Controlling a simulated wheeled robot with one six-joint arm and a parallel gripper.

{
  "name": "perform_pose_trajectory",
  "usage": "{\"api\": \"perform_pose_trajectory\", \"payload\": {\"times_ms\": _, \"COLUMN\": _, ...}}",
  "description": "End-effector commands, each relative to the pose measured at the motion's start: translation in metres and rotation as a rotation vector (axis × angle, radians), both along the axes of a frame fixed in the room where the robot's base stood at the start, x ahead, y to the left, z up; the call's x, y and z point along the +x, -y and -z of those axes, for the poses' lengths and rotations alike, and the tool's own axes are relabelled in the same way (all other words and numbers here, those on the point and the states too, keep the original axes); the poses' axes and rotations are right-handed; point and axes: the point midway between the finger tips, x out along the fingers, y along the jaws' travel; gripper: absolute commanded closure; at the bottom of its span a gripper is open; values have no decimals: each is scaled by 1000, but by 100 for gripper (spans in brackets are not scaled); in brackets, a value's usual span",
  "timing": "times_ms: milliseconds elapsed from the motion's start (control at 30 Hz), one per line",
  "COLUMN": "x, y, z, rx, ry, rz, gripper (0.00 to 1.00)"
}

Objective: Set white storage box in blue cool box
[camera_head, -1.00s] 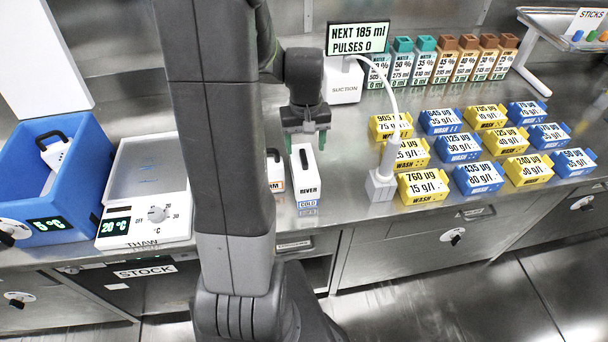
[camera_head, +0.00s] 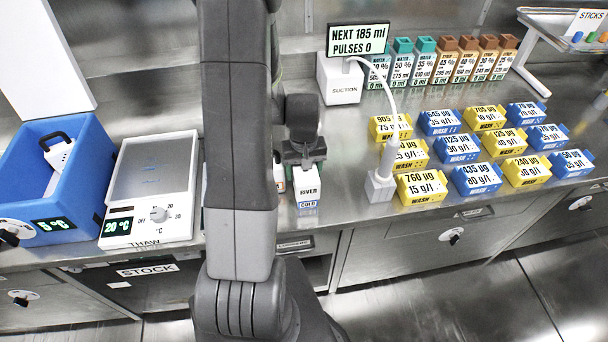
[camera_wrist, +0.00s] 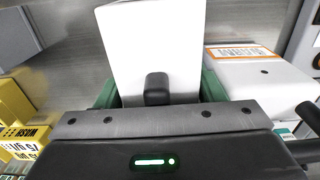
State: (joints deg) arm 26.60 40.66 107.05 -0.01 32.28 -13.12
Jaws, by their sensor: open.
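A white storage box (camera_head: 307,190) labelled RIVER, with a blue COLD tag, stands on the steel bench. My gripper (camera_head: 304,166) is right above it, pointing down, and hides its top. In the wrist view the white box (camera_wrist: 152,40) and its dark handle lie between my open green fingers (camera_wrist: 158,90). I cannot tell whether the fingers touch it. The blue cool box (camera_head: 92,185) stands open at the far left of the bench.
A second white box (camera_head: 279,172) with an orange label stands close to the left, partly hidden by my arm; the wrist view shows it too (camera_wrist: 262,75). A THAW plate (camera_head: 150,185) lies beside the cool box.

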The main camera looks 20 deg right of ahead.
Motion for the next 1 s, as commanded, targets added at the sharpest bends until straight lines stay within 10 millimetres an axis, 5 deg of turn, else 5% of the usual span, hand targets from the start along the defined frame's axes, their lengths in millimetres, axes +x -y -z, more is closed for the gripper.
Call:
{"api": "perform_pose_trajectory", "payload": {"times_ms": 233, "x": 0, "y": 0, "z": 1, "rx": 0, "ry": 0, "rz": 0, "gripper": 39}}
{"api": "perform_pose_trajectory", "payload": {"times_ms": 467, "x": 0, "y": 0, "z": 0, "rx": 0, "ry": 1, "rz": 0, "gripper": 79}}
{"api": "perform_pose_trajectory", "payload": {"times_ms": 767, "x": 1, "y": 0, "z": -6, "rx": -1, "ry": 2, "rz": 0, "gripper": 79}}
{"api": "perform_pose_trajectory", "payload": {"times_ms": 1000, "x": 1, "y": 1, "z": -40, "rx": -3, "ry": 5, "rz": 0, "gripper": 79}}
